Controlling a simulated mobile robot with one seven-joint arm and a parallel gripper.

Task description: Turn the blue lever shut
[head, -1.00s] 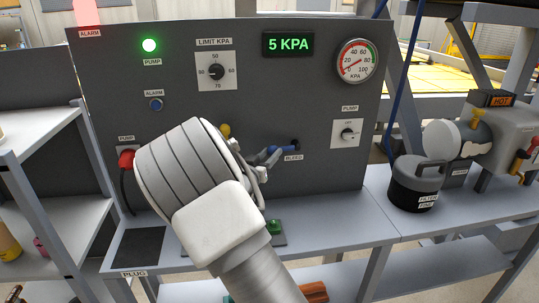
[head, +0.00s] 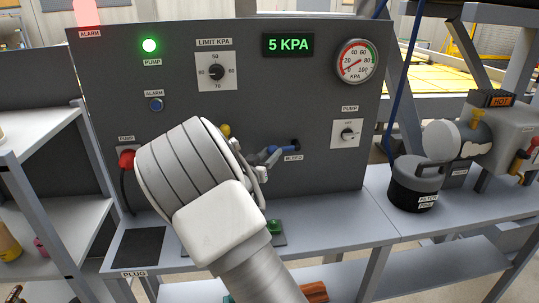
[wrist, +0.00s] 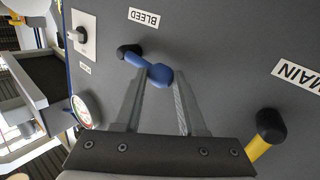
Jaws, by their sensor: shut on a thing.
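The blue lever (head: 284,149) is on the grey panel beside the BLEED label, with a dark hub at its right end. In the wrist view the lever (wrist: 158,73) has its rounded free end between the fingertips of my gripper (wrist: 160,82). The hub is at upper left there, below the upside-down BLEED label (wrist: 144,18). In the head view my gripper (head: 260,165) is at the lever's left end, partly hidden by my own wrist.
A yellow lever (wrist: 259,148) with a black hub is close to my gripper, near the MAIN label (wrist: 298,80). A pump knob (head: 347,133) is right of the blue lever. A black filter canister (head: 417,185) stands on the bench at right. The display reads 5 KPA.

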